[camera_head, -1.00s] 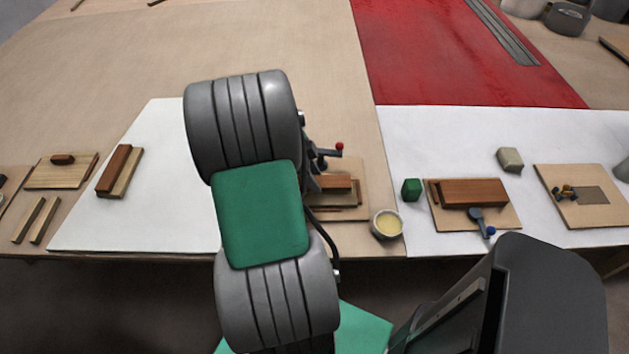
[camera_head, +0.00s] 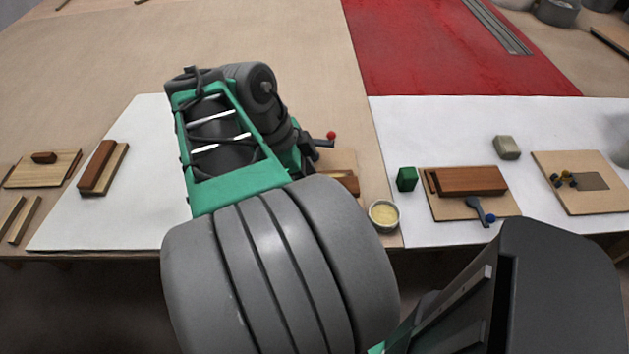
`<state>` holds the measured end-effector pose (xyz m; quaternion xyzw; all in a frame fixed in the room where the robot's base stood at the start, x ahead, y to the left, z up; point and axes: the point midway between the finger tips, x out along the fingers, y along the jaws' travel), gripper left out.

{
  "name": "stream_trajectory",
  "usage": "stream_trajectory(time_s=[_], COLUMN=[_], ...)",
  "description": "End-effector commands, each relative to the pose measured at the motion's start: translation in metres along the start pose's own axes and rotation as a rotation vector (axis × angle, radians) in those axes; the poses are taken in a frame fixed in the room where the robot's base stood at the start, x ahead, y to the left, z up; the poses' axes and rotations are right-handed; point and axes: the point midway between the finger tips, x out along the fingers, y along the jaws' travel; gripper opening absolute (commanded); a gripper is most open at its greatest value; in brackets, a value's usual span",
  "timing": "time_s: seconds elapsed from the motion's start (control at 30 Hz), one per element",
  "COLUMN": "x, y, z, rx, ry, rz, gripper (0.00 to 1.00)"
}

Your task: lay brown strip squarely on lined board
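Several brown pieces show, and I cannot tell which is the task's strip. A brown strip (camera_head: 97,165) lies lengthwise on a paler board (camera_head: 116,176) on the left white sheet. Another brown piece (camera_head: 347,180) lies on a board (camera_head: 345,160) behind my arm, mostly hidden. A thick brown block (camera_head: 468,180) sits on a board (camera_head: 452,208) at right, with a thin brown strip (camera_head: 431,182) beside it. A pale board with faint streaks (camera_head: 60,172) carries a small brown block (camera_head: 44,157) at far left. My gripper is hidden behind my arm.
A bowl of yellowish stuff (camera_head: 384,216) and a green block (camera_head: 406,179) stand near the bench's front. A blue-tipped tool (camera_head: 480,210) leans by the thick block. A grey block (camera_head: 507,147) stands behind. The left white sheet (camera_head: 140,220) is largely bare.

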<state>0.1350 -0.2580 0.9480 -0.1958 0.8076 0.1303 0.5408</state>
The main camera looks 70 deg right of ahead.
Motion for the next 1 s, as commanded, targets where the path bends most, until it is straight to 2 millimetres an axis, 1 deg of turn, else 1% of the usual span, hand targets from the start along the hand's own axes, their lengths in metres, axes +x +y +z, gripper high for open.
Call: stream_trajectory(time_s=[0.1, 0.27, 0.3, 0.43, 0.5, 0.67, 0.8, 0.87, 1.0], x=[0.015, 0.033, 0.043, 0.069, 0.077, 0.09, 0.112, 0.116, 0.116], y=[-0.03, -0.077, -0.085, -0.108, -0.117, -0.128, -0.127, -0.127, -0.128], z=[0.002, 0.009, 0.012, 0.023, 0.027, 0.032, 0.041, 0.043, 0.043], rx=[0.006, 0.007, 0.006, 0.005, 0.005, 0.005, 0.003, 0.004, 0.005], ry=[0.003, 0.002, 0.003, 0.001, 0.001, 0.001, 0.001, 0.001, 0.0], rz=[0.009, 0.01, 0.01, 0.007, 0.006, 0.004, 0.005, 0.003, 0.001], gripper=[0.0, 0.0, 0.0, 0.0, 0.0, 0.0, 0.0, 0.0, 0.0])
